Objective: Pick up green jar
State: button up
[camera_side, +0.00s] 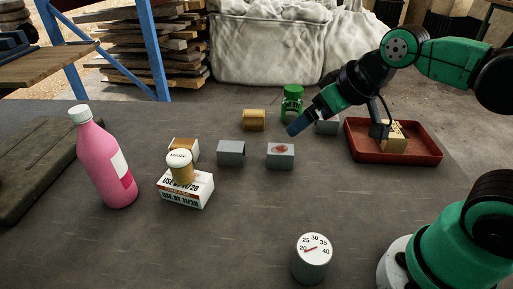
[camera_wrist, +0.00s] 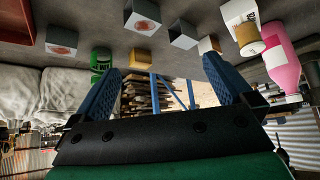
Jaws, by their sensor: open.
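The green jar (camera_side: 292,104) stands upright on the dark table toward the back, with several small blocks around it. My gripper (camera_side: 298,125) is in front of the jar in the side view, blue fingers pointing down and left, and partly overlaps its lower part. In the wrist view, which is upside down, my gripper (camera_wrist: 162,68) has its two blue fingers wide apart with nothing between them. There the green jar (camera_wrist: 101,58) shows beyond the left finger's tip, partly covered by it. I cannot tell whether finger and jar touch.
Near the jar are a yellow block (camera_side: 254,120), a grey block (camera_side: 231,153), a red-marked grey block (camera_side: 281,157) and another grey block (camera_side: 327,127). A red tray (camera_side: 360,150) lies right, a pink bottle (camera_side: 103,165) left, a dial (camera_side: 312,262) in front.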

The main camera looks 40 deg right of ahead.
notch_tip(320, 180, up, 3)
jog(key=n+t+y, duration=0.4)
jog(key=t, duration=0.2)
send_over(298, 89)
jog(key=s+d, duration=0.2)
jog(key=f, duration=0.7)
jog(key=a+f, duration=0.1)
jog(key=f, duration=0.2)
jog(key=shift+f, duration=0.2)
jog(key=shift+w+a+f, duration=0.1)
jog(key=shift+w+f, duration=0.05)
jog(key=shift+f, duration=0.1)
jog(key=shift+x, duration=2.55)
jog(key=shift+a, duration=0.1)
grip_shut()
